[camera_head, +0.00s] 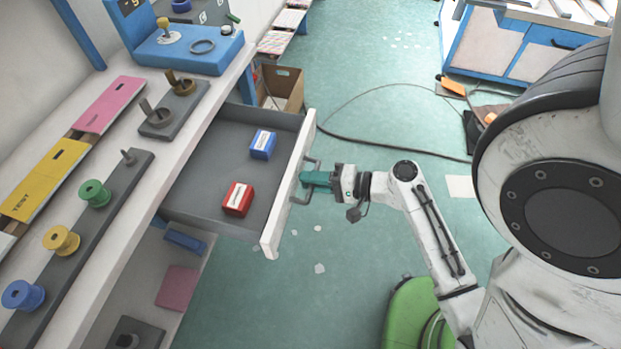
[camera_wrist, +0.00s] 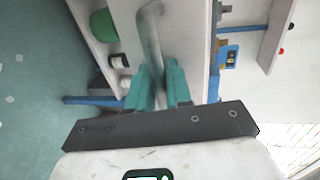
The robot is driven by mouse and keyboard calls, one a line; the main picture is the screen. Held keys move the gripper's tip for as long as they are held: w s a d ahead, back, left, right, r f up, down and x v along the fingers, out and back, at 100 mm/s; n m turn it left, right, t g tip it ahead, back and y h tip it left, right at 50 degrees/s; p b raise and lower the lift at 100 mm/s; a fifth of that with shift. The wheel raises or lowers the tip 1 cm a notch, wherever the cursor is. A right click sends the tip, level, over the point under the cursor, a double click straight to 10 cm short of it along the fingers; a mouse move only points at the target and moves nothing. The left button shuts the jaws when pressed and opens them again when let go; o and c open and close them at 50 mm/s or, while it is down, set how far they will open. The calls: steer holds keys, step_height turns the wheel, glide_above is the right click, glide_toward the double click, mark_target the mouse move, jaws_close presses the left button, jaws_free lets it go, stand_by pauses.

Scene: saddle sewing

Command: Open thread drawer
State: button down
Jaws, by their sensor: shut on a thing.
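The thread drawer (camera_head: 289,192) is pulled out from under the workbench, with its grey inside showing. A red box (camera_head: 237,199) and a blue box (camera_head: 262,145) lie in it. My gripper (camera_head: 305,179) is at the outer side of the drawer front, its green fingers shut on the grey drawer handle (camera_head: 299,197). In the wrist view the handle (camera_wrist: 149,38) runs between my two green fingertips (camera_wrist: 158,75), against the white drawer front. The exact contact on the handle is partly hidden by the fingers.
The bench top holds a rail with blue, yellow and green spools (camera_head: 95,193) and a blue device (camera_head: 188,48). An open cardboard box (camera_head: 283,90) stands on the floor behind the drawer. A black cable (camera_head: 390,147) crosses the floor. Green floor in front of the drawer is mostly clear.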

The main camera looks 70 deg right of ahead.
steer(key=c, duration=1.2)
jaws_free()
steer(key=s+r, duration=0.2)
steer(key=s, duration=0.8)
steer(key=shift+s+d+b, duration=0.2)
steer(key=shift+s+b, duration=0.1)
steer(key=shift+b, duration=0.15)
steer(key=w+a+f+n+g, duration=0.2)
steer(key=w+a+n+g, duration=0.1)
steer(key=a+n+g, duration=0.4)
steer(key=w+a+f+n+g+p, duration=0.1)
steer(key=w+a+f+n+g, duration=0.2)
steer(key=a+n+g, duration=0.4)
steer(key=w+a+n, duration=0.1)
steer(key=n, duration=0.2)
steer(key=shift+w+g+h, duration=0.25)
steer(key=shift+g+h, duration=0.15)
